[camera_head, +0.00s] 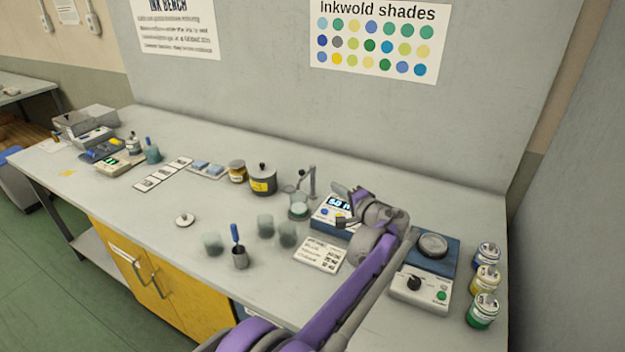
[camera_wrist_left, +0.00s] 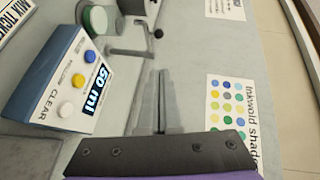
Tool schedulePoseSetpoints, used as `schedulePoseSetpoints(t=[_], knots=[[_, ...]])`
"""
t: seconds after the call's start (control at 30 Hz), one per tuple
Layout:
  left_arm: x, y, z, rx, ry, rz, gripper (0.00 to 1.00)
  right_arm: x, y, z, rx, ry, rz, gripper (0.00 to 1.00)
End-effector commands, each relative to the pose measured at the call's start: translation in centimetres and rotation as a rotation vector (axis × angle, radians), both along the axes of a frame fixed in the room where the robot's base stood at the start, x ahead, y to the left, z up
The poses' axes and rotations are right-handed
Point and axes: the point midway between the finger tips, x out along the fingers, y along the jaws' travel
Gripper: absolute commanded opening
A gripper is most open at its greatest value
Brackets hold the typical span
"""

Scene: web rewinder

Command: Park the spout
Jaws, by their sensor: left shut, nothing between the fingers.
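The spout (camera_head: 312,181) is a grey post with a short arm at its top, standing at the back of the bench. It also shows in the left wrist view (camera_wrist_left: 128,50), with a black knob near its end. A clear glass vessel with a green disc (camera_head: 298,210) stands close by the post; whether the spout's tip is over it I cannot tell. The blue and white dispenser box (camera_head: 328,218) reads 50 ml in the wrist view (camera_wrist_left: 65,80). My left gripper (camera_head: 342,220) is shut and empty, beside the box and apart from the spout. My right gripper is out of view.
Grey cups (camera_head: 288,235) and a pot with a blue-handled tool (camera_head: 240,258) are in front. A scale (camera_head: 425,280) and several paint jars (camera_head: 486,281) stand right. The wall rises behind.

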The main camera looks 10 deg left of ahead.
Motion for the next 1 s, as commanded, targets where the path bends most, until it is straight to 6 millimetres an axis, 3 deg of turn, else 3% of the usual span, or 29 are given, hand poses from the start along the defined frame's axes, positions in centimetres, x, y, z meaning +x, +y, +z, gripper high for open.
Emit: schedulePoseSetpoints(t=[0.17,0.57,0.77,1.0], knots=[[0.8,-1.3,-0.3,0.033,-0.022,-0.015,0.0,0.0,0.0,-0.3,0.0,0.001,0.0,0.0],[1.1,-1.0,-0.4,0.035,-0.022,-0.015,0.0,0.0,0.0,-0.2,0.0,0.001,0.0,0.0],[3.2,0.7,-0.7,0.035,-0.022,-0.012,0.0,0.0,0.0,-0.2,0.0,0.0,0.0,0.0],[7.2,4.0,-1.4,0.035,-0.022,-0.012,0.0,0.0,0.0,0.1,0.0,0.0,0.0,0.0]])
